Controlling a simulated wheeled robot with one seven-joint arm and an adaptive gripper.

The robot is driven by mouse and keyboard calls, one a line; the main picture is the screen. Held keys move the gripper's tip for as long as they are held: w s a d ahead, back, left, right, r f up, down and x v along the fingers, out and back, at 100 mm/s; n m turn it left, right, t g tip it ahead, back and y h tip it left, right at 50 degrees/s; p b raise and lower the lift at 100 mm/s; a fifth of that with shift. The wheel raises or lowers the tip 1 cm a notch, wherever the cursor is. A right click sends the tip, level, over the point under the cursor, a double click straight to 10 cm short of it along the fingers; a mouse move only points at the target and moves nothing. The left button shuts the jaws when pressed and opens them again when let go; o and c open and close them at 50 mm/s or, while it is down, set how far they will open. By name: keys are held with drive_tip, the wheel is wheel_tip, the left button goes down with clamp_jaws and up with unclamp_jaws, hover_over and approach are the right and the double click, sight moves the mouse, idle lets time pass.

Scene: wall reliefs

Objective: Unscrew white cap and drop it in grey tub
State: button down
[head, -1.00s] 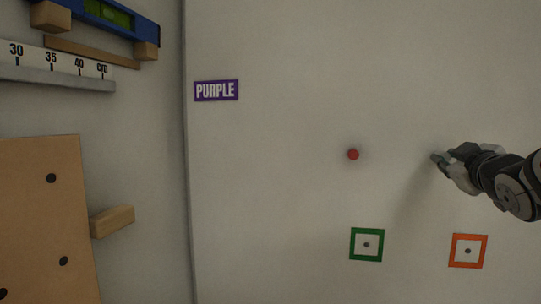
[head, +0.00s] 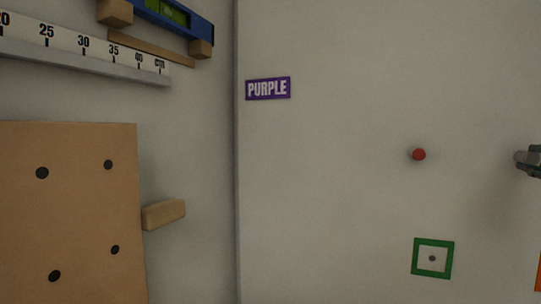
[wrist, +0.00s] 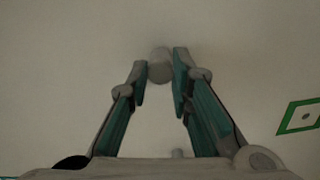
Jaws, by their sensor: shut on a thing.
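The white cap (wrist: 159,66) is a small pale cylinder between my fingertips in the wrist view. My gripper (wrist: 161,62) is shut on it, one finger on each side. In the head view only the tip of my gripper (head: 528,160) shows at the right edge, in front of the pale panel, and I cannot make out the cap there. I cannot tell whether the cap still touches its thread. The grey tub is in neither view.
A red knob (head: 418,154) sticks out of the panel left of my gripper. A green square frame (head: 432,258) is below it, and a purple label (head: 268,88) is at upper left. A wooden block (head: 164,214) and a ruler ledge (head: 90,60) jut out further left.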

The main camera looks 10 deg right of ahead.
drive_tip(key=n+b, duration=0.1)
drive_tip(key=n, duration=0.2)
drive_tip(key=shift+b, duration=0.4)
drive_tip(key=shift+r+n, duration=0.1)
drive_tip(key=shift+n, duration=1)
drive_tip(key=n+b, duration=0.1)
drive_tip(key=n, duration=0.1)
drive_tip(key=shift+n+b, duration=0.4)
drive_tip(key=shift+a+n+b, duration=0.1)
drive_tip(key=shift+n+b, duration=0.25)
drive_tip(key=shift+n, duration=0.85)
drive_tip(key=c, duration=1.7)
unclamp_jaws()
drive_tip(key=shift+s, duration=0.1)
